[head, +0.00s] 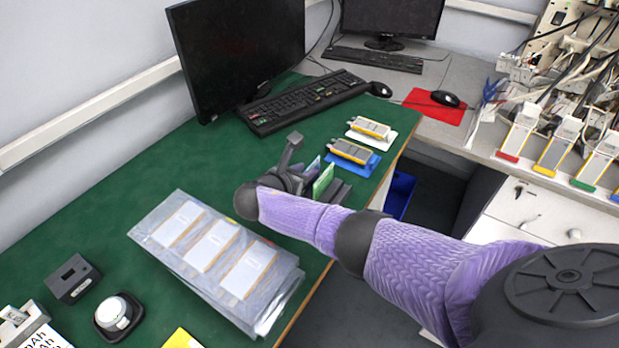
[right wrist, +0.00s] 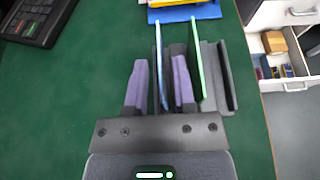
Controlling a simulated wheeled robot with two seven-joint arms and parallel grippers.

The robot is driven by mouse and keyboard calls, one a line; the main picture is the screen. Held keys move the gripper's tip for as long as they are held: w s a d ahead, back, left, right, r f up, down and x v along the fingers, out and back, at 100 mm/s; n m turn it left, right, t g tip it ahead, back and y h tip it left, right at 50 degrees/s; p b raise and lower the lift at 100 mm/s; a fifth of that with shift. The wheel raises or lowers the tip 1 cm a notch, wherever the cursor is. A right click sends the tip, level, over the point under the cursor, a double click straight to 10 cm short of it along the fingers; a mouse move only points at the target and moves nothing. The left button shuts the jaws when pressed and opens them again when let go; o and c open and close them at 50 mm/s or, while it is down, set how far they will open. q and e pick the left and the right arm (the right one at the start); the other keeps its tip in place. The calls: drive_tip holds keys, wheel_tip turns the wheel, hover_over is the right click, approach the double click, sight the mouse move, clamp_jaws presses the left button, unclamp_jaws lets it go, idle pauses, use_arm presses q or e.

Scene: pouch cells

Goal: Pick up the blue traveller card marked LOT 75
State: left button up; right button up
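My right gripper (right wrist: 160,82) is open at the card rack, with its two purple-padded fingers apart. A thin blue card (right wrist: 160,62) stands on edge between the fingers, with a gap visible on each side. A green card (right wrist: 195,60) stands just outside the right finger. Both sit in a dark slotted rack (right wrist: 228,76). In the head view my right gripper (head: 286,180) partly hides the rack; the green card (head: 323,181) and a bluish-purple card (head: 312,168) show beside it. No LOT marking is readable. My left gripper is not in view.
Yellow-and-grey devices lie on a blue mat (head: 369,166) and a white mat beyond the rack. A clear tray sheet with pouch cells (head: 210,245) lies left of my arm. A keyboard (head: 300,100) and monitor stand behind. The table edge is close on the right.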

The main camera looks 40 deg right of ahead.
clamp_jaws()
